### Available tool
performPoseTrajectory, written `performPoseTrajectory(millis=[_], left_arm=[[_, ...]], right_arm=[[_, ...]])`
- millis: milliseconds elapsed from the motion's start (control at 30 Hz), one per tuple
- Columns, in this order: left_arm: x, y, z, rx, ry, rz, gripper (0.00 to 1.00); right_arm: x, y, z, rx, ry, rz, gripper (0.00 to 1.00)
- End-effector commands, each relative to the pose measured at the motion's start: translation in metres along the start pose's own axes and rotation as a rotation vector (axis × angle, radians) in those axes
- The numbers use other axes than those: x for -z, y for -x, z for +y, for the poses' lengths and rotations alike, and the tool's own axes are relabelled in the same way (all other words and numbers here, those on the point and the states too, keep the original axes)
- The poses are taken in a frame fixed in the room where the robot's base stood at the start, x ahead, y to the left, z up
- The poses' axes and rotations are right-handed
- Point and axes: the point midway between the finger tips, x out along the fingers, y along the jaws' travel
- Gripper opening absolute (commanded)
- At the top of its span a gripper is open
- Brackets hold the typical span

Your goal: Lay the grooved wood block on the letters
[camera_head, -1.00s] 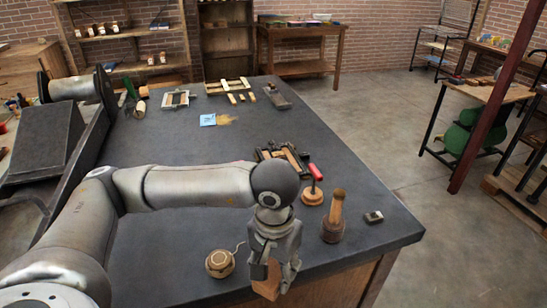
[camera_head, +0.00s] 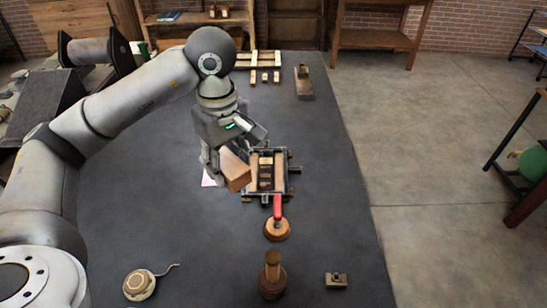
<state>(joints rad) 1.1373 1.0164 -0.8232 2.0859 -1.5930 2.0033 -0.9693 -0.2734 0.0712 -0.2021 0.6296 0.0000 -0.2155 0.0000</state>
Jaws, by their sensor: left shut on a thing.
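The wood block (camera_head: 237,175) is a brown block held tilted in the fingers of my left gripper (camera_head: 222,163). The gripper is shut on it, just left of and over the left edge of a dark metal frame (camera_head: 287,170). In this frame stand wooden pieces and a column of small dark-faced blocks, which look like the letters (camera_head: 265,172). The block seems to be above the table, apart from the letters; its exact height is hard to tell. Its groove does not show clearly. My right gripper is not in view.
A red-handled tool (camera_head: 277,207) lies by a round wooden knob base (camera_head: 277,230) below the frame. A wooden-handled tool (camera_head: 272,275), a small metal block (camera_head: 336,280) and a round wooden item (camera_head: 139,284) are nearer. The dark table (camera_head: 180,225) is clear between them.

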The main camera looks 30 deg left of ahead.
Motion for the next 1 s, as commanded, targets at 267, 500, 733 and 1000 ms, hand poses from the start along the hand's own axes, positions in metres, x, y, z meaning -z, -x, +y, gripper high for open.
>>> performPoseTrajectory(millis=[267, 500, 733, 1000], left_arm=[[0.014, -0.013, 0.040, 0.004, 0.046, -0.010, 0.18], [0.031, -0.034, 0.089, 0.004, 0.045, -0.005, 0.18], [0.041, -0.077, 0.119, 0.003, 0.044, -0.004, 0.18], [0.045, -0.095, 0.132, 0.002, 0.043, -0.003, 0.18]], right_arm=[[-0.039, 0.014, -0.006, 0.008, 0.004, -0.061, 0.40], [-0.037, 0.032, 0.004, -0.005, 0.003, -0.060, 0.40], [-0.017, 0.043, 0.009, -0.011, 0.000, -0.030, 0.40], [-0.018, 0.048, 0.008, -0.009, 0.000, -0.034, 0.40]])
